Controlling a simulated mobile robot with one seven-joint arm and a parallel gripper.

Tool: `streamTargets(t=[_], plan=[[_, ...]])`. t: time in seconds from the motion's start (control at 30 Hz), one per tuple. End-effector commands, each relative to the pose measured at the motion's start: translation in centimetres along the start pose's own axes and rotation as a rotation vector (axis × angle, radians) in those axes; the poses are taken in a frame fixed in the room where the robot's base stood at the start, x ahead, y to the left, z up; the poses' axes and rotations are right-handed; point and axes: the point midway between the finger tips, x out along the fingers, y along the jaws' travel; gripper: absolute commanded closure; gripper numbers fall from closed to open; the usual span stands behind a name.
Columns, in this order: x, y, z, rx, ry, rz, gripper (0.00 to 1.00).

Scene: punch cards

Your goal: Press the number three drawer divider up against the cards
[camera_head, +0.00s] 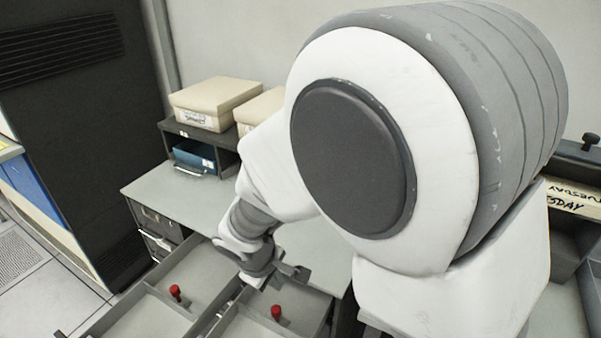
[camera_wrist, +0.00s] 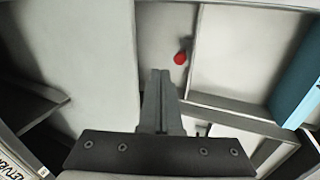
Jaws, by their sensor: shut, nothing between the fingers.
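In the head view my gripper (camera_head: 291,275) is over an open drawer (camera_head: 240,328), close to a red knob (camera_head: 276,311). A second red knob (camera_head: 175,291) stands in the drawer compartment to the left. In the wrist view my gripper (camera_wrist: 160,75) is shut and empty, with its fingertips beside and just below a red knob (camera_wrist: 180,58). I cannot tell whether they touch it. No number shows, so I cannot tell which divider is number three. A blue block (camera_wrist: 304,88) at the right edge may be cards; I cannot tell.
Thin grey walls split the drawers; one wall (camera_wrist: 193,40) runs beside the knob in the wrist view. A grey desk top (camera_head: 190,195) lies behind, with a dark shelf unit (camera_head: 228,140) and cream boxes (camera_head: 213,97). A dark cabinet (camera_head: 75,110) stands at left. My arm hides much at right.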

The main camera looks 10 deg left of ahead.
Motion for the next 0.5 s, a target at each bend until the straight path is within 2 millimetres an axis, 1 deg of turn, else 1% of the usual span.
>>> streamTargets(t=[0.03, 0.17, 0.33, 0.5], plan=[[0.6, -0.7, -0.5, -0.028, -0.003, 0.002, 1.00], [1.3, -1.4, -1.0, -0.059, -0.003, 0.005, 1.00], [2.6, -1.5, -1.0, -0.060, -0.004, 0.005, 1.00], [4.7, -1.5, -0.9, -0.058, -0.004, 0.005, 1.00]])
